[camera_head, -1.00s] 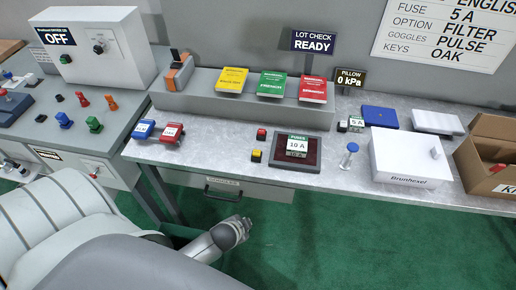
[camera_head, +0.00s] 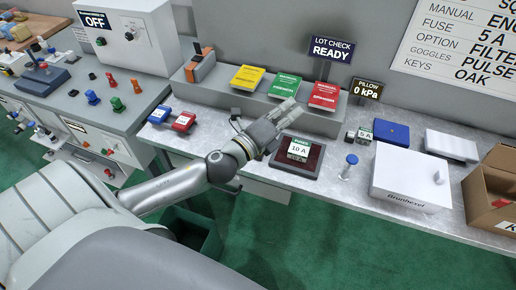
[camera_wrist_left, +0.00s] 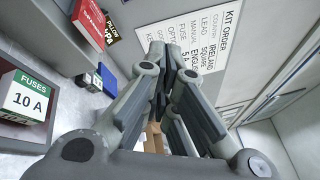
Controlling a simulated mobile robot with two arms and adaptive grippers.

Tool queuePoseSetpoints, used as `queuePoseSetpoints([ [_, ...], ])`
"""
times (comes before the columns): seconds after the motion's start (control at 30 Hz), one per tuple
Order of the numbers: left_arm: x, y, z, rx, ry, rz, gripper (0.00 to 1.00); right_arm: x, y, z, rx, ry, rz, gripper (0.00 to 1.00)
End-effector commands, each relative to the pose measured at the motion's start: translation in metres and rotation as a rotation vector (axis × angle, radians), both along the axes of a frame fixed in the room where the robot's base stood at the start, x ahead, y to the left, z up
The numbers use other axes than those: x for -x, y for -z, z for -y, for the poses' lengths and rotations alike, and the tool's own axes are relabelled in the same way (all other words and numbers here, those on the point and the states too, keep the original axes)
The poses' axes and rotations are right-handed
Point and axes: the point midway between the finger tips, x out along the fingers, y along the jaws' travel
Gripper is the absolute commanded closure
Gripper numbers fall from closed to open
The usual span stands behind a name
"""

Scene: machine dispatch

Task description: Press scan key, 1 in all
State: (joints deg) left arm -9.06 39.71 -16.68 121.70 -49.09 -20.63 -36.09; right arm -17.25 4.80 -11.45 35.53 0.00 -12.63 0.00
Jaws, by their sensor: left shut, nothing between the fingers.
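No key marked "scan" can be read in these views. A sign (camera_head: 332,48) at the back of the bench reads "LOT CHECK READY". My left gripper (camera_head: 292,106) is shut and empty, over the bench in front of the green manual (camera_head: 279,85) and red manual (camera_head: 324,94). The spot where a small red block and yellow block stood earlier is now covered by my left gripper and wrist. The fuse box marked 10 A (camera_head: 299,149) lies on a dark tray (camera_head: 281,164) just right of the wrist; the box also shows in the left wrist view (camera_wrist_left: 27,98). My right gripper is not in view.
A blue-topped plunger (camera_head: 351,159), white box (camera_head: 408,178), blue case (camera_head: 392,132) and cardboard box (camera_head: 490,185) stand to the right. Blue and red pieces (camera_head: 184,122) lie left of my arm. A raised ledge (camera_head: 222,98) carries the manuals.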

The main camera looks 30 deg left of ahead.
Motion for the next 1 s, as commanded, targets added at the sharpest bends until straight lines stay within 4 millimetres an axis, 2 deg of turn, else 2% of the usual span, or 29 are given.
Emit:
queuePoseSetpoints([
  [0.03,-0.004,-0.008,0.008,-0.141,0.069,0.056,1.00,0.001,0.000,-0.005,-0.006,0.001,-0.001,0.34],
  [0.13,-0.006,-0.014,0.025,-0.421,0.207,0.157,1.00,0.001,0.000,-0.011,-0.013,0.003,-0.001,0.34],
  [0.23,-0.004,-0.008,0.035,-0.706,0.343,0.241,1.00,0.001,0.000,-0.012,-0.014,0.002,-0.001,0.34],
  [0.33,-0.001,0.007,0.034,-0.994,0.480,0.303,1.00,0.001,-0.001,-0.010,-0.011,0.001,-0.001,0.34],
  [0.47,0.003,0.035,0.012,-1.357,0.657,0.345,1.00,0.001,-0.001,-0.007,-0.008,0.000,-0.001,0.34],
  [0.63,0.007,0.065,-0.037,-1.726,0.858,0.334,1.00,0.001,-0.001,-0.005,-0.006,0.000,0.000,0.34],
  [0.8,0.011,0.077,-0.072,-1.902,0.970,0.302,1.00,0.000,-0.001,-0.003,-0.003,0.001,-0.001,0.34],
  [1.0,0.013,0.080,-0.083,-1.949,1.003,0.288,1.00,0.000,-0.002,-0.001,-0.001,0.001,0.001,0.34],
])
